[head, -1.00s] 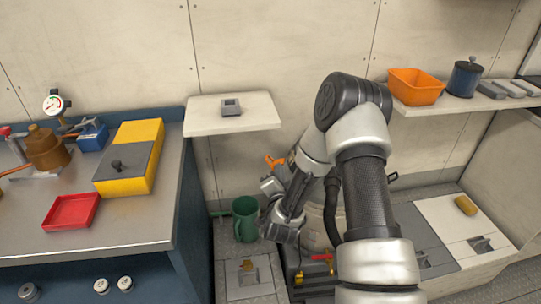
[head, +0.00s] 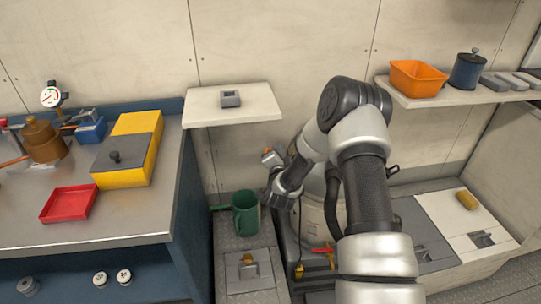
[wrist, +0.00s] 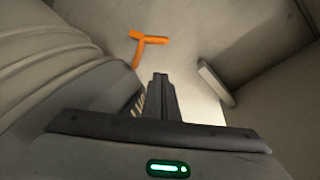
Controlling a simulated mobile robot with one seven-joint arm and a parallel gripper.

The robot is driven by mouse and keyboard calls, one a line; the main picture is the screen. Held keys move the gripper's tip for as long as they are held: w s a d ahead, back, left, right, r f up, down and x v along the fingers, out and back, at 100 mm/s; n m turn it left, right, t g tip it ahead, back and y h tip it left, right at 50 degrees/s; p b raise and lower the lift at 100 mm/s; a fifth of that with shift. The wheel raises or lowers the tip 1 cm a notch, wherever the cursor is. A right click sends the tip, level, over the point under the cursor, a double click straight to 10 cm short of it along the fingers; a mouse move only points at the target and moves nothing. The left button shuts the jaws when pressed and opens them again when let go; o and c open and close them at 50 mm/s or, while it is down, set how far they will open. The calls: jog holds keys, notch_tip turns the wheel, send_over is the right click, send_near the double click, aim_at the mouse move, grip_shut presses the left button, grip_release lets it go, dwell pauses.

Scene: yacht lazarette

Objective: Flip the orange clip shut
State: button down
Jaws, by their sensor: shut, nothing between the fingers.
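The orange clip (wrist: 148,40) shows in the wrist view as a T shape: a short crossbar with a thin arm hanging from it, against a pale surface. My gripper (wrist: 160,78) is shut and empty, its fingertips just below the clip in the picture and apart from it. In the head view only a small bit of the orange clip (head: 267,150) shows, low in front of the wall below the small white shelf. My wrist and hand cover the rest there, and the fingertips cannot be made out.
A large pale ribbed body fills the left of the wrist view. A pale bar (wrist: 217,82) stands to the right. In the head view, a green jug (head: 246,213) stands left of my wrist, and the small white shelf (head: 255,105) is above.

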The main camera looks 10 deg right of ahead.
jog(key=shift+w+a+f+b, duration=0.25)
jog(key=shift+w+a+f, duration=0.3)
jog(key=shift+a+f, duration=0.15)
jog(key=shift+w+a+f+b, duration=0.2)
jog(key=shift+w+a+f, duration=0.35)
jog(key=shift+a, duration=0.2)
